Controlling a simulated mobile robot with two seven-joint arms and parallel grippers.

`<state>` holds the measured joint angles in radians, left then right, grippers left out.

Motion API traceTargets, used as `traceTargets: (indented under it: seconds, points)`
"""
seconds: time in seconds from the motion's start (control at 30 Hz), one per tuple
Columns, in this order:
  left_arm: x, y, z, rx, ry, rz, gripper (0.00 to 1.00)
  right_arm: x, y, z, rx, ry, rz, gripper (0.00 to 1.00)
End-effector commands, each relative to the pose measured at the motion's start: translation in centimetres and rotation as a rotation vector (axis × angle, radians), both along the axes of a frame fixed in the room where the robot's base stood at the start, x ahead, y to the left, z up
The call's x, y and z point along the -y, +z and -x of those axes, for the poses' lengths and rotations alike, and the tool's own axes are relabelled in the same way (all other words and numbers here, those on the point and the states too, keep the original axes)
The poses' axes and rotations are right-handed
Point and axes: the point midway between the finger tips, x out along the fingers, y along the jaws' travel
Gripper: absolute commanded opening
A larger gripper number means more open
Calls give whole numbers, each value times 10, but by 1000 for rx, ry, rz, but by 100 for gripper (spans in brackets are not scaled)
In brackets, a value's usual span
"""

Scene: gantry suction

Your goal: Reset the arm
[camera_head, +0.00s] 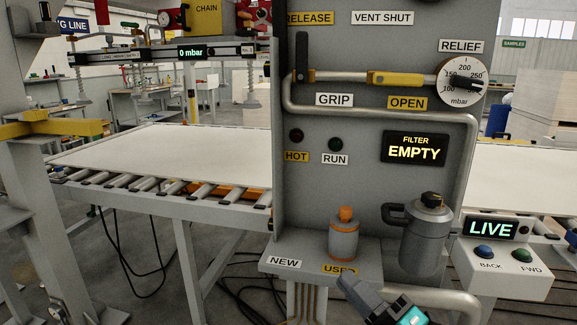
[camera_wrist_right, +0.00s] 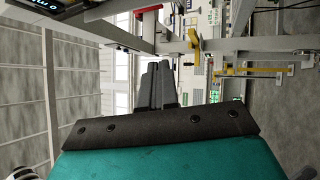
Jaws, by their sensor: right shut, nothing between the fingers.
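My right gripper (camera_head: 348,284) comes in at the bottom of the head view, just in front of the small shelf under the grey panel (camera_head: 375,200). Its fingers are shut with nothing between them, and they also show together in the right wrist view (camera_wrist_right: 157,84). A grey cartridge with an orange top (camera_head: 344,238) stands upright on the shelf behind the USED label (camera_head: 340,269), apart from the fingers. A grey canister with a side handle (camera_head: 428,235) is to its right. The filter display (camera_head: 414,149) reads EMPTY. My left gripper is not in view.
A lever with a yellow sleeve (camera_head: 395,79) runs across the panel beside the relief dial (camera_head: 463,82). A control box (camera_head: 500,265) with blue and green buttons reads LIVE. A roller conveyor (camera_head: 150,192) carries a pale sheet at left. The NEW part of the shelf (camera_head: 285,262) is bare.

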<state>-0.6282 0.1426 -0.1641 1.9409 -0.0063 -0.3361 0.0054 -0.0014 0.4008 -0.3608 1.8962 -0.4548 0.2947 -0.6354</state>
Motion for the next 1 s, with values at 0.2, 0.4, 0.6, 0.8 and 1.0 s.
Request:
traceTargets:
  seconds: [0.2, 0.4, 0.6, 0.8, 1.0]
  points:
    - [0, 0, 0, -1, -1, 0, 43, 48, -147, 44, -764, -228, -550, 0]
    - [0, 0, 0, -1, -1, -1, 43, 69, -239, 117, -1202, -440, -919, 0]
    - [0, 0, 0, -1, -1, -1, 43, 74, -272, 156, -1366, -544, -1074, 0]
    - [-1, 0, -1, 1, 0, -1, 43, 74, -275, 159, -1378, -553, -1086, 0]
    - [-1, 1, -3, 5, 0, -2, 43, 74, -275, 158, -1377, -552, -1083, 0]
